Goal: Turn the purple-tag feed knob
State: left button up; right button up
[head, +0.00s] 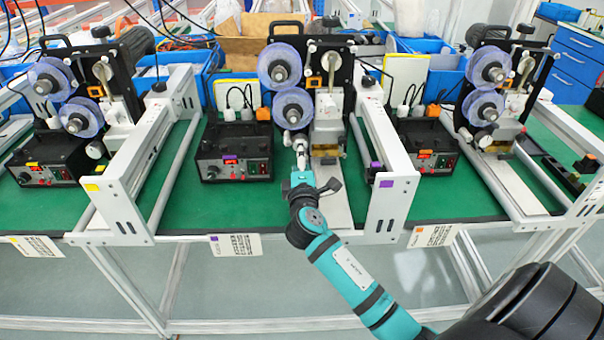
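The middle machine (333,90) carries purple tags: one on its black control box (234,170), one on the white frame's end plate (386,183) and one on the paper label below (236,245). It has two translucent purple-blue reels (278,66). My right gripper (299,143) reaches up from the bottom right, with its fingers just below the lower reel, at the machine's front. The fingers cover the spot where a knob could be, so the feed knob is not clearly seen. Whether they touch or grip anything is too small to tell. My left gripper is not in view.
A similar machine with a yellow tag (92,187) stands at left, and one with an orange tag (424,152) at right. White frame rails (160,140) separate the stations. The green mat (245,205) before the middle control box is clear. Blue bins stand behind.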

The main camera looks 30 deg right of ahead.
jog(key=v, duration=0.7)
jog(key=shift+s+a, duration=0.25)
jog(key=shift+s, duration=0.05)
dwell(0.4)
